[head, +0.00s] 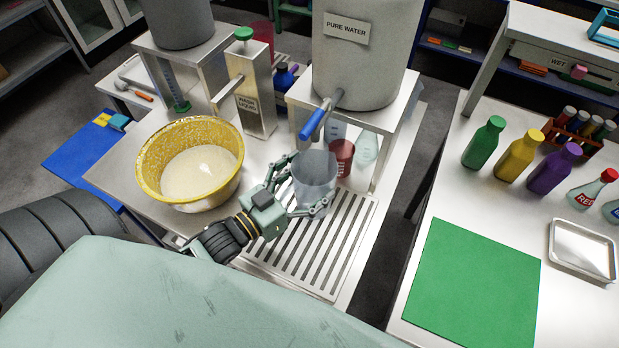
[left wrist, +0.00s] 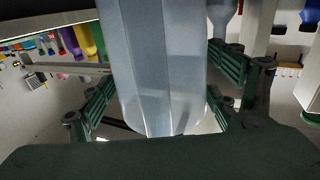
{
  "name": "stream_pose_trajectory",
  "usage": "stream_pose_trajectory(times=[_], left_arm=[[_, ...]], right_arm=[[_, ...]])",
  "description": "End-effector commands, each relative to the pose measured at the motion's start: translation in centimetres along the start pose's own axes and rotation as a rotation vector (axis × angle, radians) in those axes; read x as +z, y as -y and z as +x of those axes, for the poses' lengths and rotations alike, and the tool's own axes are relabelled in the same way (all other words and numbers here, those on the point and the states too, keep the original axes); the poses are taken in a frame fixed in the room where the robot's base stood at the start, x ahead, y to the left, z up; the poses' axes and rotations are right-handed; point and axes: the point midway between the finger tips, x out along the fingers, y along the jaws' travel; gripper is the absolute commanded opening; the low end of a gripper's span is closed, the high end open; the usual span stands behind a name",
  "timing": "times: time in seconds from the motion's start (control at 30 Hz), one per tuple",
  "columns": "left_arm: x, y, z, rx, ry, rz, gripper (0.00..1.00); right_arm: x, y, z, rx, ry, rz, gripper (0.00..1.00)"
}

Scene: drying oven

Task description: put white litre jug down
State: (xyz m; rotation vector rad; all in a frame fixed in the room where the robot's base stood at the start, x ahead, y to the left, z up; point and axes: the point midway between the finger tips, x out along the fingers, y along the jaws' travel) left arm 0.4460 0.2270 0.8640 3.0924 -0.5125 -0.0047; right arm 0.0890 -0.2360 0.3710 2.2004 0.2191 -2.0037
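The white litre jug (head: 315,172) is a pale, translucent vessel, upright at the slatted metal drip grate (head: 312,262), in front of the pure water tank. I cannot tell whether its base touches the slats. My left gripper (head: 306,186) reaches it from the lower left, with one finger on each side of its wall. In the left wrist view the jug (left wrist: 160,65) fills the space between the fingers, which lie close against both sides. The gripper looks shut on it. My right gripper is not in view.
A yellow speckled basin (head: 152,158) with pale content stands left of the jug. The pure water tank (head: 350,70) with its blue-handled tap (head: 314,122) stands behind, a red cup (head: 342,157) beneath. Right, across a gap, a bench holds a green mat (head: 472,288) and bottles.

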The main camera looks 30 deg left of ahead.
Motion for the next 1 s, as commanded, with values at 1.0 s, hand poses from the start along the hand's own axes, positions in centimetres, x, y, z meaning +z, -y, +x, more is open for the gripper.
stream_pose_trajectory(times=[1.0], left_arm=[[0.0,0.0,-9.1,-0.001,0.005,-0.002,0.95]], right_arm=[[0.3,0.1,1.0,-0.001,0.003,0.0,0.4]])
